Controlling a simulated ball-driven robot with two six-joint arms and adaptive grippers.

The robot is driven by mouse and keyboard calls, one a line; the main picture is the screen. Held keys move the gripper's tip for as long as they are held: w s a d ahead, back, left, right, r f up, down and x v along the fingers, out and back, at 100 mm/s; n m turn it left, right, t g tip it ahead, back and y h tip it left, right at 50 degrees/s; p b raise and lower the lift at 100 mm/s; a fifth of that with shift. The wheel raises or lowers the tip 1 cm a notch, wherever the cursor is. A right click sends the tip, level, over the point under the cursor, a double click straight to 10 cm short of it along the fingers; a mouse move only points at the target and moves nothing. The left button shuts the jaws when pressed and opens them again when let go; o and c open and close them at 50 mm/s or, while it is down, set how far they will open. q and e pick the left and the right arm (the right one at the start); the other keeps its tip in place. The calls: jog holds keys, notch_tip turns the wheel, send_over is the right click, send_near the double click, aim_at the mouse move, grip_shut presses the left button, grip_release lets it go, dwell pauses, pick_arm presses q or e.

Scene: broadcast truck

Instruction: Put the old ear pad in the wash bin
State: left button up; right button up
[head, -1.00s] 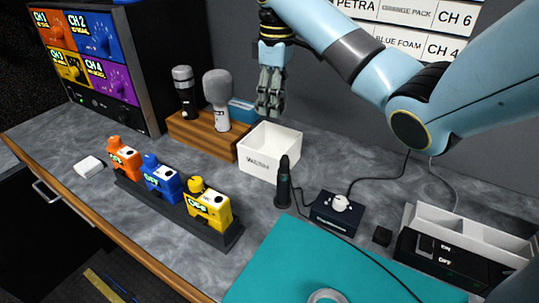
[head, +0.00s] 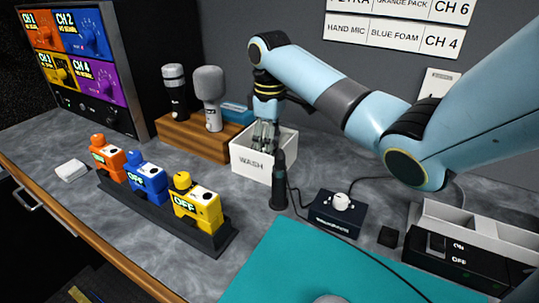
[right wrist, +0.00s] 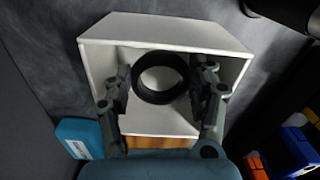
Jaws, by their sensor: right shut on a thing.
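The old ear pad is a black ring (right wrist: 160,98) in the right wrist view. My right gripper (right wrist: 161,84) is shut on it, with one finger at each side of the ring. The wash bin (head: 263,165) is a white open box with WASH on its front; its inside also shows in the right wrist view (right wrist: 108,66). In the head view my right gripper (head: 264,138) points down into the bin, its fingertips hidden behind the front wall. The ring appears within the bin's opening; whether it touches the floor cannot be told. My left gripper is not in view.
A black upright handheld piece (head: 279,185) stands close in front of the bin. A wooden block (head: 195,138) with two microphones is to its left. Coloured units (head: 145,180) stand in a dark rack nearer the front. A teal mat (head: 310,265) covers the front right.

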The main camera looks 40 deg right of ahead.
jog(key=shift+f, duration=1.45)
jog(key=o, duration=0.5)
jog(key=shift+f, duration=0.1)
jog(key=shift+o, duration=0.2)
notch_tip(320, 180, up, 12)
jog(key=p, duration=0.1)
